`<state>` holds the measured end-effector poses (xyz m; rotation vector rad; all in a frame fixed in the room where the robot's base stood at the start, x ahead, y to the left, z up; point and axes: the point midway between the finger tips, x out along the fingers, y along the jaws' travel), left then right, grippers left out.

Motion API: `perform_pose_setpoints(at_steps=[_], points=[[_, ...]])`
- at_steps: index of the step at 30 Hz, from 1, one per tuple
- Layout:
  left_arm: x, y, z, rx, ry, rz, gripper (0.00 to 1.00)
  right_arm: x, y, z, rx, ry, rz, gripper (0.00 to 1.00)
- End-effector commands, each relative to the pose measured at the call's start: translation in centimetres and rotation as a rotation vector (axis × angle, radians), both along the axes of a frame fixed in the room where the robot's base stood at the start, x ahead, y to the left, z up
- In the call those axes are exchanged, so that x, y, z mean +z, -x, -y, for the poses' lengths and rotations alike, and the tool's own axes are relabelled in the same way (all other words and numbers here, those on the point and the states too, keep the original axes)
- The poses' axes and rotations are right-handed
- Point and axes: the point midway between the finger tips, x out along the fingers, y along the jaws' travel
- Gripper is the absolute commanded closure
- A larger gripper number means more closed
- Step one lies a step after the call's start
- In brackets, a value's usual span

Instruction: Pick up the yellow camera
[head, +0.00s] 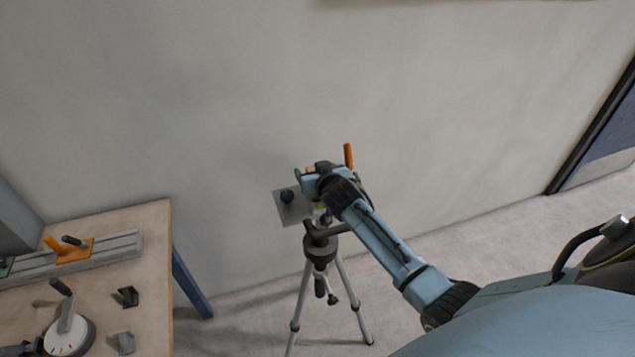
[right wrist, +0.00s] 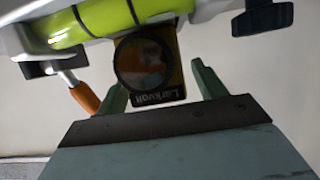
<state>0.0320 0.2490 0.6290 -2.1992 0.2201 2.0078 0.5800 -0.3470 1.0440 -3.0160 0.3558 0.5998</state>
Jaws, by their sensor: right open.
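The yellow camera (right wrist: 150,72) shows in the right wrist view as a small dark and yellow block with a round lens and lettering. It sits against the underside of a pale fixture. My right gripper (right wrist: 158,78) is open, with one green finger on each side of the camera. I cannot tell whether either finger touches it. In the head view my right gripper (head: 304,173) is at the top of the tripod (head: 319,252), over a grey plate, and mostly hides the camera there. My left gripper is not in view.
The grey plate (head: 292,207) carries a black knob. An orange handle (head: 348,155) stands up behind my gripper. A yellow-green tube (right wrist: 95,22) lies beside the camera in the wrist view. A wooden workbench (head: 145,245) with tools is at left. The wall is close behind.

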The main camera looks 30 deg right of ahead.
Motion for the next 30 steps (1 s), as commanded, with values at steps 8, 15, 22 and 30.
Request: perform_pose_setpoints(at_steps=[8, 15, 22, 30], points=[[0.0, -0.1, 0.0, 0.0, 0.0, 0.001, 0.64, 0.0, 0.0, 0.0, 0.0, 0.0, 0.0, 0.38], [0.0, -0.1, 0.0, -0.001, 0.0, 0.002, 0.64, 0.0, 0.0, 0.0, 0.0, 0.0, 0.0, 0.69], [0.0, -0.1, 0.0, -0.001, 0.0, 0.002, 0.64, 0.1, -0.1, 0.0, 0.0, 0.001, 0.003, 0.92], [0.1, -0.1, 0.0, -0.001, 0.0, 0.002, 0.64, 1.0, -0.1, 0.0, 0.0, 0.002, 0.006, 0.92]])
